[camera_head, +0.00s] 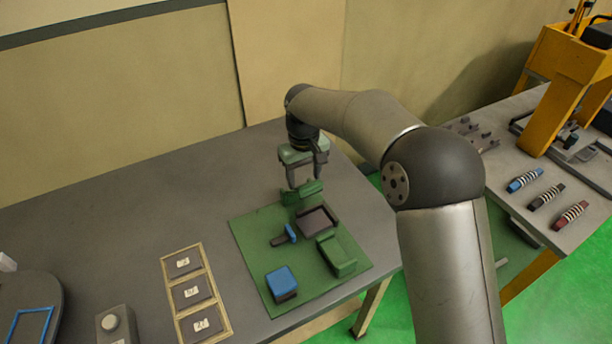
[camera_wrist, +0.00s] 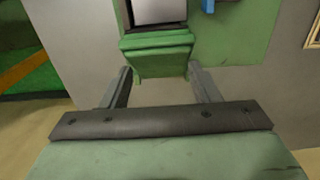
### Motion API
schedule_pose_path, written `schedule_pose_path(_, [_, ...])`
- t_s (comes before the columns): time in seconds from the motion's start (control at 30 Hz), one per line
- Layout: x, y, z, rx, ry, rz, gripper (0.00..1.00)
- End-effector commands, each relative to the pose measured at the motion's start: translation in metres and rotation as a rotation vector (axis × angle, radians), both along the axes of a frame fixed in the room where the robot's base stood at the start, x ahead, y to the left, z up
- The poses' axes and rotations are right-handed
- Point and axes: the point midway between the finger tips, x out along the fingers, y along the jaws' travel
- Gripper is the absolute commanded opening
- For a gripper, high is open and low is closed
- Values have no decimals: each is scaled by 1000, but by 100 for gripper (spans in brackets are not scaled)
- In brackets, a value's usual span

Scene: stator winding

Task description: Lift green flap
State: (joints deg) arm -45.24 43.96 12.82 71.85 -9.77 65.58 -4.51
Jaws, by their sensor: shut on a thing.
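The green flap (camera_head: 304,193) is at the far edge of the green mat, beside a dark box with a grey inside (camera_head: 317,221). My gripper (camera_head: 304,184) points down at it from above, its two fingers at the flap's two ends. In the wrist view the flap (camera_wrist: 160,62) spans the space between the fingertips of my gripper (camera_wrist: 159,70), and the gripper is shut on it. The flap looks tilted there, next to the box's edge. I cannot tell whether it is clear of the box.
The green mat (camera_head: 255,235) also bears a blue-topped block (camera_head: 281,284), a small blue-and-dark piece (camera_head: 285,236) and another green part (camera_head: 337,256). A framed row of plates (camera_head: 195,293) lies to the left. A second table with striped coils (camera_head: 547,196) is at right.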

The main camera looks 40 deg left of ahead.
Motion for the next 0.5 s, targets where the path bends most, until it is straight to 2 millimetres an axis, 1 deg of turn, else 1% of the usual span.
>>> schedule_pose_path(0.03, [1, 5, 2, 14, -7, 1, 15])
schedule_pose_path(0.47, [2, 6, 2, 16, -8, 2, 15])
schedule_pose_path(0.5, [1, 6, 2, 15, -8, 2, 67])
